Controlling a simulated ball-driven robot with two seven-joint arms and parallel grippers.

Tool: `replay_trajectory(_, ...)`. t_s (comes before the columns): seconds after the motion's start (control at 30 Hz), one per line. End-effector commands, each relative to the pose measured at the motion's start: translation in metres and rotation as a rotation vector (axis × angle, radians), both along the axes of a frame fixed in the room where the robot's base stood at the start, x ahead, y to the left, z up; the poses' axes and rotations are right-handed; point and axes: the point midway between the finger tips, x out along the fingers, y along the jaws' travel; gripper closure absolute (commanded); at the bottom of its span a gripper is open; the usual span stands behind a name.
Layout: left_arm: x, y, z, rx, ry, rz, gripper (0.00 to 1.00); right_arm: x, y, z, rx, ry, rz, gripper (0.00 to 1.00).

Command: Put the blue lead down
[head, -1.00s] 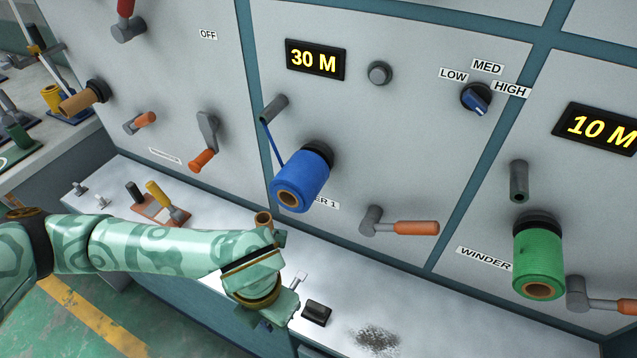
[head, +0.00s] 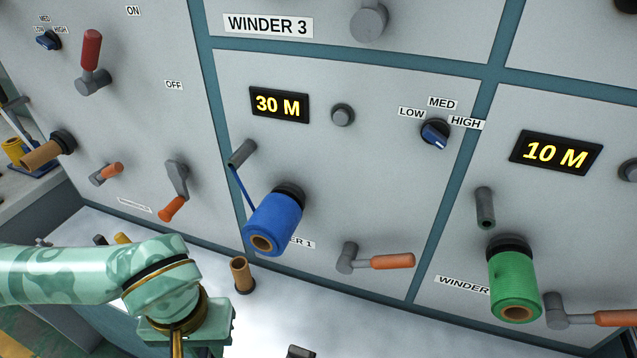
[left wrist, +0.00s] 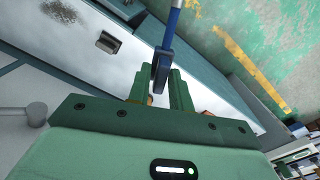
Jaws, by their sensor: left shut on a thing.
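The blue lead (left wrist: 175,22) is a narrow blue strip in the left wrist view. It runs from between the fingers of my left gripper (left wrist: 163,88) up past the top edge of the picture. The fingers are shut on it, and its lower end is darker. In the head view my left wrist is at the lower left and its fingertips are hidden or cut off. Another blue strip (head: 242,189) runs from a grey peg (head: 242,153) to the blue roll (head: 274,222) on the panel. My right gripper is not in view.
A brown tube (head: 241,275) stands on the pale bench (head: 262,325) close to my left wrist. Orange-handled cranks and a green roll (head: 515,278) stick out of the panel. The floor shows beyond the bench edge.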

Motion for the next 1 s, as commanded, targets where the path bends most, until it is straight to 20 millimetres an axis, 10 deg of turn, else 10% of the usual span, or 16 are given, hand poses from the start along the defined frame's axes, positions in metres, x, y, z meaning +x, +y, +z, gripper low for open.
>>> replay_trajectory(0.33, 0.039, 0.037, 0.057, 0.0, -0.003, -0.073, 1.0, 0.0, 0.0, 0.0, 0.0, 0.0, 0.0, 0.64)
replay_trajectory(1.0, 0.041, 0.037, 0.059, -0.001, 0.002, -0.07, 1.0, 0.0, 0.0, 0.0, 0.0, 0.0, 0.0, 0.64)
